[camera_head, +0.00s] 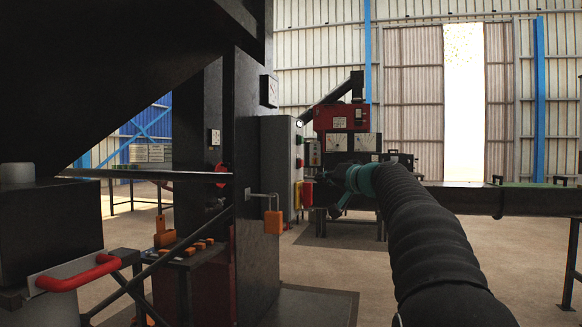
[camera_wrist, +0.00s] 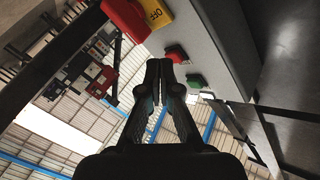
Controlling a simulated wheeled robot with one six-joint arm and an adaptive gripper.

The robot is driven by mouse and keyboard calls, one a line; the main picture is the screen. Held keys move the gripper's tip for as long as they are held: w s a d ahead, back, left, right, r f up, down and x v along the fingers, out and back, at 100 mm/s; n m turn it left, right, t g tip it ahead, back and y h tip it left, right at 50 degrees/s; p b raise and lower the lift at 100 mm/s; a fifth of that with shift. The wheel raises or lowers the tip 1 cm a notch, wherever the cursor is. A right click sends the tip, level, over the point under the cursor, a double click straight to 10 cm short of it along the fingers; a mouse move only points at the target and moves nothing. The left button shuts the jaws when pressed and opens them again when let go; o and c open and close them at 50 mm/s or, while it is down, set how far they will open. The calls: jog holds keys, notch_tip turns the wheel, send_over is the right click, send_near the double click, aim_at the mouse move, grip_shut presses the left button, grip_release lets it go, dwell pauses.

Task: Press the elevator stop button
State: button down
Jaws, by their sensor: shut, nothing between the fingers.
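A grey control box (camera_head: 277,165) stands on the dark machine left of centre in the head view. Its panel also shows in the wrist view (camera_wrist: 215,45), tilted by the camera. A red button (camera_wrist: 177,54) and a green button (camera_wrist: 196,81) sit on it, with a red and yellow switch marked OFF (camera_wrist: 157,12) beyond the red one. Which button is the elevator stop cannot be read. My gripper (camera_wrist: 159,62) is shut and empty; its tips appear just left of the red button in the picture. Contact cannot be judged.
A black rail (camera_head: 150,175) and a small table (camera_head: 180,262) with orange pieces stand left. A red machine (camera_head: 340,118) stands behind, and a long bench (camera_head: 470,198) at right. Open floor lies between.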

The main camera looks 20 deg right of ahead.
aim_at(302, 164)
jog(key=w+d+r+t, duration=0.2)
jog(key=d+r, duration=0.1)
jog(key=d, duration=0.5)
jog(key=shift+w+r+m, duration=0.2)
jog(key=shift+w+m, duration=0.1)
jog(key=shift+m, duration=0.1)
jog(key=w+a+p, duration=0.1)
jog(key=w+a, duration=0.4)
jog(key=a, duration=0.2)
jog(key=shift+a, duration=0.15)
dwell(1.1)
jog(key=shift+w+a, duration=0.2)
jog(key=shift+a, duration=0.1)
